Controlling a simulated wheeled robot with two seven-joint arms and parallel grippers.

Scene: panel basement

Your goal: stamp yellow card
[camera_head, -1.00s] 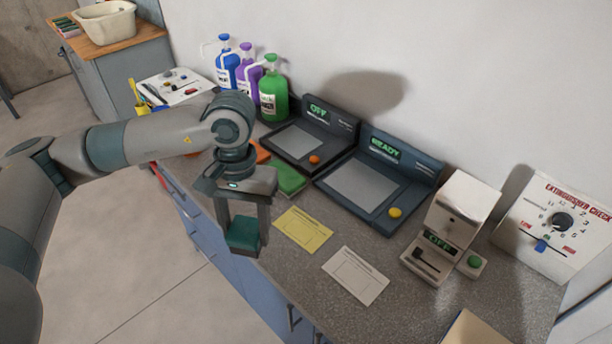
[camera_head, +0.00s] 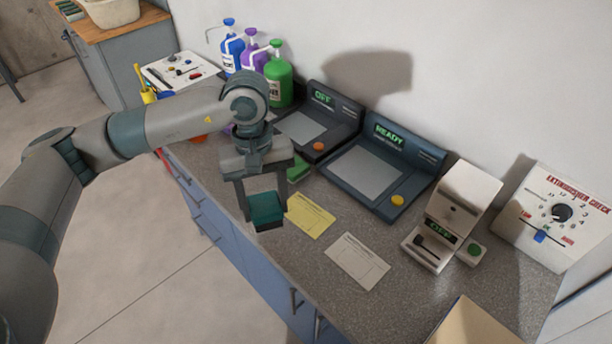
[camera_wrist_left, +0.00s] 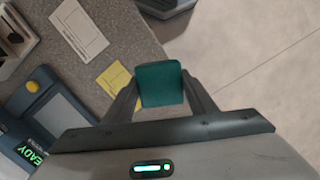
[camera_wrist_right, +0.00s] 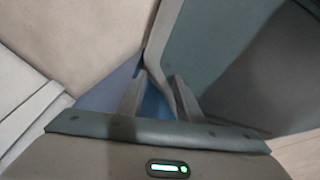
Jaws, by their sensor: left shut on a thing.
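The yellow card (camera_head: 311,215) lies flat on the grey counter, its left edge partly hidden by my left gripper. My left gripper (camera_head: 266,208) is shut on a dark green block (camera_head: 266,211), which looks like the stamp, and holds it above the counter's front edge just left of the card. In the left wrist view the green block (camera_wrist_left: 160,84) sits between the fingers, with part of the yellow card (camera_wrist_left: 117,77) behind it. My right gripper (camera_wrist_right: 157,95) shows only in its own wrist view, fingers apart and empty.
A white card (camera_head: 357,261) lies right of the yellow one. A READY device (camera_head: 372,175) and an OFF device (camera_head: 310,128) stand behind. A green pad (camera_head: 298,171) is partly hidden by my arm. A white OFF machine (camera_head: 452,215) stands right; pump bottles (camera_head: 279,80) stand back left.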

